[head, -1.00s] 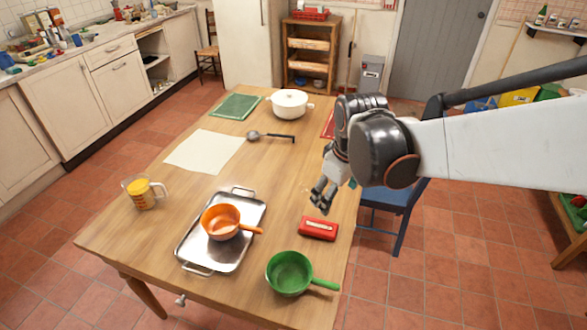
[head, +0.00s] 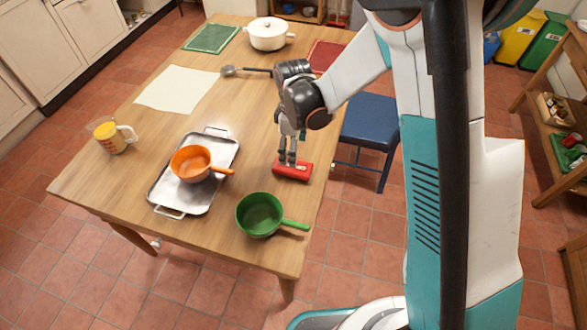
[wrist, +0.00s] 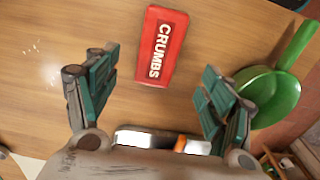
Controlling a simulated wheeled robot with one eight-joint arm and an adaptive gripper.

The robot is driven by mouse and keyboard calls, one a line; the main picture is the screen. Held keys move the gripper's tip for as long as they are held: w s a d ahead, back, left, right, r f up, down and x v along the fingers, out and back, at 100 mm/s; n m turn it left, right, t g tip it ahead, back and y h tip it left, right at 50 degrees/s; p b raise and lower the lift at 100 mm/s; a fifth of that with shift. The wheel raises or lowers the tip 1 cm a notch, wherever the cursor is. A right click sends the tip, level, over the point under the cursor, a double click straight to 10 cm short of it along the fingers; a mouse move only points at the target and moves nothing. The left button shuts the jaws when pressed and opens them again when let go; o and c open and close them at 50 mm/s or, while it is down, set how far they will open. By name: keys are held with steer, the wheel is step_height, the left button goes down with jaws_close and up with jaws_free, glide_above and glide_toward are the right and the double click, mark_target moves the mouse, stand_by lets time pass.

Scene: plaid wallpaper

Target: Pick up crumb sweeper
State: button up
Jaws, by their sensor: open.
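The crumb sweeper (head: 302,172) is a red block lying on the wooden table, near its right edge. Nothing is held. Whether a fingertip touches the sweeper I cannot tell.
A green pan (head: 262,215) stands just in front of the sweeper. A metal tray (head: 208,203) with an orange pan (head: 190,163) is to the left. Behind are a ladle (head: 229,71), a red mat (head: 326,55) and a white pot (head: 268,36). A blue chair (head: 369,121) is at the right.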

step_height(320, 180, down, 10)
steer(key=b, duration=0.3)
steer(key=shift+w+a+r, duration=0.1)
steer(key=shift+r, duration=0.15)
steer(key=shift+c, duration=0.6)
steer(key=c, duration=1.2)
steer(key=shift+r, duration=0.1)
step_height(320, 180, up, 20)
steer(key=p, duration=0.6)
